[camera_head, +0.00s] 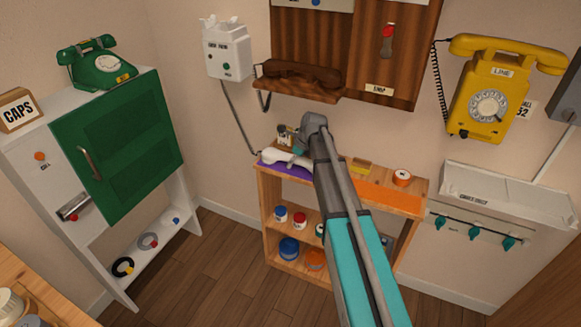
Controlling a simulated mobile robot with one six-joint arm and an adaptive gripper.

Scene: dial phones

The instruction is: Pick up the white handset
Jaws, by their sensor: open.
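The white handset (278,157) lies on a purple mat (293,171) at the left end of a low wooden shelf's top. A dark cord runs from a white wall phone box (228,50) down to its left end. My arm reaches in from the lower right, and my gripper (298,149) is at the handset's right part, just above or beside it. The gripper is open, but its fingers are small and partly hidden by my arm. I cannot tell whether they touch the handset. The handset's right end is partly covered.
The wooden shelf (263,200) holds several jars below and an orange mat (385,198) on top. A brown handset (300,75) rests on a wooden ledge above. A yellow phone (490,105) hangs at right. A green phone (97,63) stands on the left cabinet. The floor (215,260) in front is clear.

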